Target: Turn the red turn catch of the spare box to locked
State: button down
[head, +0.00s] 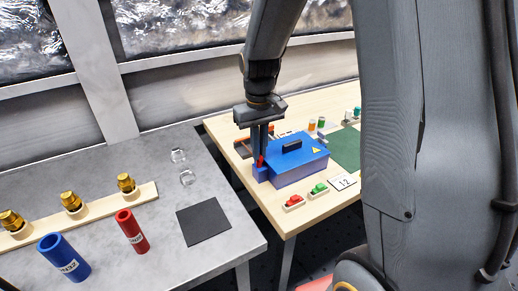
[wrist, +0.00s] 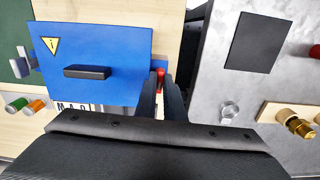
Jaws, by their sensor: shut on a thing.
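The spare box (head: 300,160) is a blue box with a closed lid, a black handle and a yellow warning sign, near the left end of the wooden table. It also shows in the wrist view (wrist: 120,50). The red turn catch (head: 261,161) is on the box's left side in the head view, and its red top shows between my fingers in the wrist view (wrist: 160,72). My gripper (head: 260,150) points down over the catch and is shut on it. The fingers hide part of the catch, so I cannot tell its exact angle.
A grey table (head: 150,205) stands at left with a blue tube (head: 63,257), a red tube (head: 131,231), brass fittings (head: 72,202) and a black mat (head: 204,221). Red (head: 293,202) and green (head: 319,190) parts lie in front of the box. A gap separates the tables.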

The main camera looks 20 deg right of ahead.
jog(key=m+p, duration=0.2)
jog(key=m, duration=0.2)
jog(key=shift+r+m, duration=0.1)
jog(key=shift+m, duration=0.2)
jog(key=m+p, duration=0.1)
jog(key=m, duration=0.3)
jog(key=shift+p, duration=0.35)
jog(key=m+p, duration=0.1)
jog(key=m, duration=0.4)
jog(key=shift+m+p, duration=0.45)
jog(key=shift+m, duration=1.25)
jog(key=c, duration=1.9)
grip_release()
jog(key=shift+o, duration=0.2)
jog(key=shift+r+b, duration=1)
jog(key=shift+r, duration=2.8)
